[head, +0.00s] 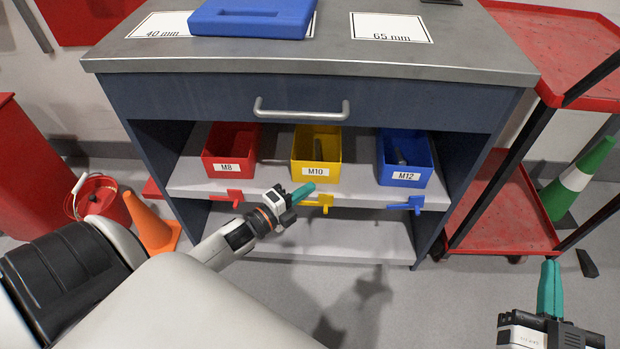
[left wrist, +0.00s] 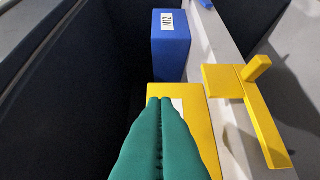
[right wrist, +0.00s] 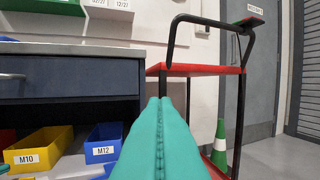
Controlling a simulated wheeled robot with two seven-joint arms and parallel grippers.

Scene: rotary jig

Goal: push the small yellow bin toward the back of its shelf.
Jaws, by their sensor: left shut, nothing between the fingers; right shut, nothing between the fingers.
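The small yellow bin (head: 330,172), labelled M10, stands on the upper shelf (head: 262,186) between a red and a blue bin. Its front is near the shelf's front edge. My left gripper (head: 304,192) is shut and empty, with its green fingertips at the lower front of the yellow bin. In the left wrist view the fingers cover part of the yellow bin (left wrist: 196,108) and its label; I cannot tell whether they touch. My right gripper (head: 550,285) is shut and empty at the lower right, away from the shelf. The yellow bin (right wrist: 38,148) also shows in the right wrist view.
The red M8 bin (head: 231,152) and blue M12 bin (head: 405,158) stand either side. Red, yellow (head: 320,202) and blue tabs stick out from the shelf edge. A drawer handle (head: 301,110) is above. A red cart (head: 505,215) stands right; an orange cone (head: 152,226) stands left.

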